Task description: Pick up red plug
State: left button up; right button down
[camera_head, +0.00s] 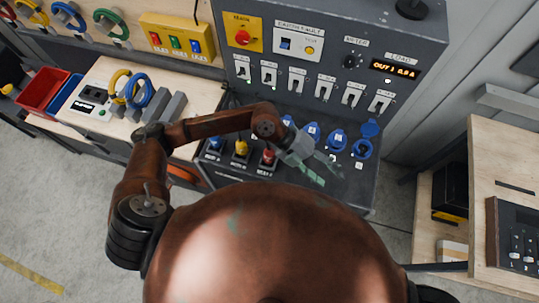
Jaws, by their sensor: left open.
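The red plug (268,157) stands at the right end of a short row on the dark sloped ledge (235,175) of the grey control cabinet. The yellow plug (241,148) and a blue one (215,143) stand to its left. My left arm reaches over the row from the left. My left gripper (323,172) is open, with pale greenish fingers, just right of the red plug. No object shows between its fingers. In the picture the red plug lies outside the fingers; I cannot tell the depth gap. My right gripper is out of view.
Several blue sockets (337,140) sit right of the plugs, close to my gripper. The cabinet's upright face (290,80) with switches rises behind. A wooden bench with coiled cables (139,92) is at left, and a wooden shelf unit (500,150) at right.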

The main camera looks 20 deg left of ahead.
pick_arm(q)
jog(key=w+a+f+t+y, duration=0.1)
jog(key=w+a+f+y, duration=0.25)
jog(key=a, duration=0.25)
jog(key=w+a+f+y, duration=0.2)
jog(key=a+f+y, duration=0.1)
jog(key=a+f, duration=0.25)
jog(key=n+t+y, duration=0.1)
jog(key=y, duration=0.3)
send_near(269, 154)
jog(key=f, duration=0.5)
jog(key=shift+w+f, duration=0.3)
jog(key=shift+w, duration=0.1)
jog(key=f+p, duration=0.1)
jog(key=f, duration=0.1)
jog(key=f+p, duration=0.1)
jog(key=f, duration=0.1)
jog(key=f+p, duration=0.1)
jog(key=f, duration=0.1)
jog(key=shift+w+f, duration=0.25)
jog(key=shift+f, duration=0.45)
jog(key=shift+c, duration=0.4)
jog(key=c, duration=1.3)
